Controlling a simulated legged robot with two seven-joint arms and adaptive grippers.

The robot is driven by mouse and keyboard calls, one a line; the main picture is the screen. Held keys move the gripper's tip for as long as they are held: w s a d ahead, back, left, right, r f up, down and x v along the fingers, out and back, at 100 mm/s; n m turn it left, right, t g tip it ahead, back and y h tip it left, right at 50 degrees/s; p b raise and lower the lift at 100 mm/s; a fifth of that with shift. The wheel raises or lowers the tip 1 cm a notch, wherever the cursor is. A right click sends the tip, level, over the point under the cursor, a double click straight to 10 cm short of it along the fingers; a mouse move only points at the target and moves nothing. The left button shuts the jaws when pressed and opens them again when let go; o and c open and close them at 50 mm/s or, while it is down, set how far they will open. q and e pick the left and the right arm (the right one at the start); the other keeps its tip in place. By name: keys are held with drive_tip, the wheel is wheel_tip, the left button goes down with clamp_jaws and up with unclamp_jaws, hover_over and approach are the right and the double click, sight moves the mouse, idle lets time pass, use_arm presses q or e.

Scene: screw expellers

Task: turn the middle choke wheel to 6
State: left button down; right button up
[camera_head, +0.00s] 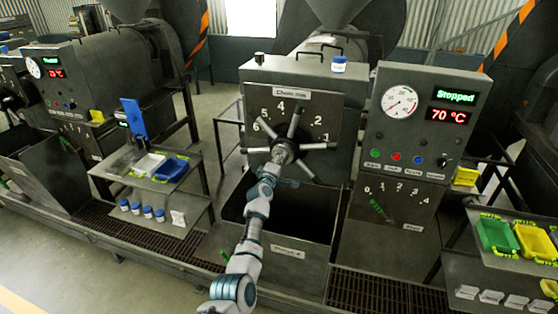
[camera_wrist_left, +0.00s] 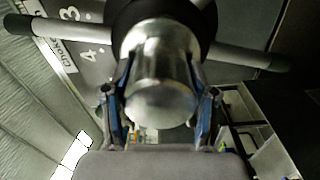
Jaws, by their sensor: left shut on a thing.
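The middle choke wheel (camera_head: 295,128) is on the front plate of the middle press, with several metal spokes around a hub. Numbers 1 to 6 run in an arc on the plate (camera_head: 328,110), with 6 at the left. My left gripper (camera_head: 282,154) is at the hub and hides part of it. In the left wrist view, the silver hub (camera_wrist_left: 160,85) sits between the two fingers of my left gripper (camera_wrist_left: 162,105), which is shut on it. Spokes (camera_wrist_left: 70,30) stick out on both sides. I cannot tell which number the wheel points to. My right gripper is out of view.
The control panel (camera_head: 422,130) right of the wheel reads "Stopped" and 70 °C. An open dark bin (camera_head: 235,206) stands below the wheel. A side table (camera_head: 132,181) with trays is at the left; green and yellow trays (camera_head: 496,236) are at the right.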

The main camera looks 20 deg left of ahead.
use_arm(q)
drive_tip(key=shift+f, duration=0.2)
drive_tip(key=shift+c, duration=2.4)
unclamp_jaws()
drive_tip(key=shift+o, duration=0.8)
drive_tip(key=shift+w+f, duration=0.1)
drive_tip(key=shift+w, duration=0.15)
drive_tip(key=shift+s+d+r, duration=0.15)
drive_tip(key=shift+s+r, duration=0.05)
drive_tip(key=shift+s, duration=0.4)
drive_tip(key=s, duration=1)
drive_tip(key=shift+s+a+f, duration=0.2)
drive_tip(key=shift+s+a, duration=0.1)
drive_tip(key=shift+s, duration=0.05)
